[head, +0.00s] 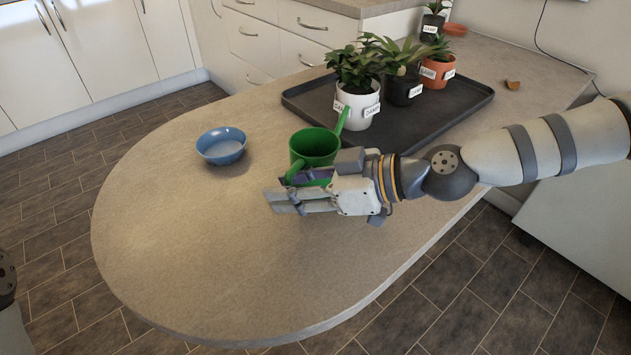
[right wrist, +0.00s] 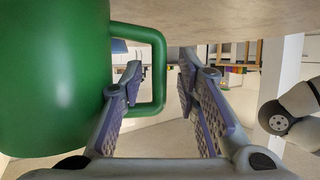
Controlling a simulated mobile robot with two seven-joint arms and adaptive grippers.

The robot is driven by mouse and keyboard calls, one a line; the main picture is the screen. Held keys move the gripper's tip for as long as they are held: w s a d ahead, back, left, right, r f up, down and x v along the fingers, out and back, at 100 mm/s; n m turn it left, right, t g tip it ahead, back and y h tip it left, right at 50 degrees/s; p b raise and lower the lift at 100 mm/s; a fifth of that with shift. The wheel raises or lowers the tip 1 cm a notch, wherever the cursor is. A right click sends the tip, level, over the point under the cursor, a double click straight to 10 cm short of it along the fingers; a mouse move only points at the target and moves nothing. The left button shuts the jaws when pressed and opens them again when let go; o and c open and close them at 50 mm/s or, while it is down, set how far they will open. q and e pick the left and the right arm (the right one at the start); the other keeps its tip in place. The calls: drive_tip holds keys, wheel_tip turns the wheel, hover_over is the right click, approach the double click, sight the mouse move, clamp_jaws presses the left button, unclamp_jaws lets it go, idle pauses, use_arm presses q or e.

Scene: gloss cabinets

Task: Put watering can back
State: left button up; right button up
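The green watering can (head: 314,146) stands upright near the middle of the counter, by the tray's front left edge. Its spout points to the back right, towards the white pot. My right gripper (head: 284,192) is at the can's near side, low over the counter. In the right wrist view the can (right wrist: 50,75) fills the left side. My left gripper is out of view.
A dark tray (head: 447,122) holds several potted plants with labels reading "DAMP", including a white pot (head: 357,108). A blue bowl (head: 221,146) stands left of the can. The counter's rounded front left is clear.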

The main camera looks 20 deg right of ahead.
use_arm(q)
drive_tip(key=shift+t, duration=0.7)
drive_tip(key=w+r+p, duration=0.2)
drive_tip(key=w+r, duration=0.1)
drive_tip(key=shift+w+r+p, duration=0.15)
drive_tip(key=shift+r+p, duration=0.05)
drive_tip(key=shift+p, duration=0.15)
use_arm(e)
drive_tip(key=v, duration=1.1)
drive_tip(key=shift+d, duration=0.2)
drive_tip(key=shift+s+r, duration=0.1)
drive_tip(key=shift+r, duration=0.05)
